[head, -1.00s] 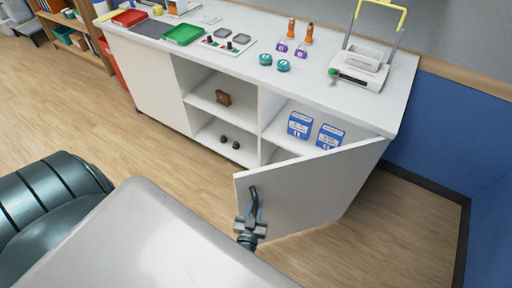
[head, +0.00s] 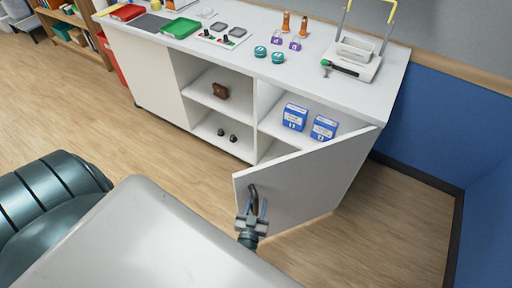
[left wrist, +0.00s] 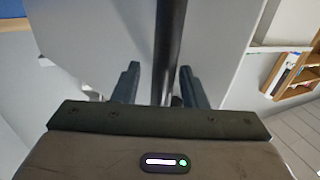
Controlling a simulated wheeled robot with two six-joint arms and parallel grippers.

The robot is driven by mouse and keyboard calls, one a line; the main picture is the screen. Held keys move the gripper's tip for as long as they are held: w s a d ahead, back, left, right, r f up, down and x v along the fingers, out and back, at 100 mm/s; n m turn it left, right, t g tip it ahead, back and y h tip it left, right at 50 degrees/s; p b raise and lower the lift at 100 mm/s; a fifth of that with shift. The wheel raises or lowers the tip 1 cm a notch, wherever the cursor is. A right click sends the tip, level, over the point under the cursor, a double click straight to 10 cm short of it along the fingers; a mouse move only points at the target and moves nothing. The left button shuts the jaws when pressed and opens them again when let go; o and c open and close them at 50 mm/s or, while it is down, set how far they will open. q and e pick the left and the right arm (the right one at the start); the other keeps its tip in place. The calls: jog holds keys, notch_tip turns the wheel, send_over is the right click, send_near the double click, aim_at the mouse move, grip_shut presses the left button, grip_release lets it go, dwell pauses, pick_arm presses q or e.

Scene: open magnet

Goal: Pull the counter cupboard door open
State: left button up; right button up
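The white counter cupboard door (head: 300,185) stands wide open, swung out from the right end of the counter. Its dark bar handle (head: 253,198) is near the free edge. My left gripper (head: 253,207) is at the handle, with one finger on each side of it. In the left wrist view the handle (left wrist: 168,45) runs between the two fingers (left wrist: 158,85), with gaps showing, so the gripper is open around it. My right gripper is not in view.
The white counter (head: 300,75) carries trays, bottles and a yellow-handled device (head: 355,60). Inside the open cupboard are blue boxes (head: 295,117), a brown item (head: 220,91) and small dark knobs. A blue wall (head: 420,120) is at the right. Wooden floor (head: 150,160) is clear left of the door.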

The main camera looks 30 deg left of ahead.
pick_arm(q)
jog(key=shift+s+f, duration=0.1)
jog(key=shift+s, duration=0.2)
jog(key=b+v, duration=0.3)
jog(key=v, duration=0.7)
jog(key=shift+s+d, duration=0.1)
